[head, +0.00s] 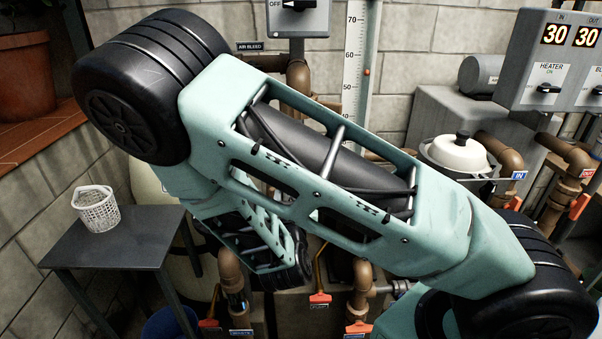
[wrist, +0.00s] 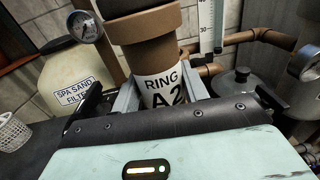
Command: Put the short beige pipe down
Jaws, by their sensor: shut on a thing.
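My gripper (wrist: 164,92) shows in the wrist view, with its pale grey jaws on either side of a short beige-brown pipe (wrist: 150,54). The jaws are shut on it. The pipe has a wider collar at its upper end and a white label reading "RING A2". Its lower end is hidden behind the gripper body, so I cannot tell whether it touches anything. In the head view my own arm fills the middle and hides the gripper and the held pipe.
A dark side table (head: 112,241) at the left bears a white basket (head: 96,208); its front part is bare. A beige spa sand filter (wrist: 72,75) stands behind the gripper. Brown pipework (head: 508,155) and a lidded white pot-like housing (head: 458,153) are at the right.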

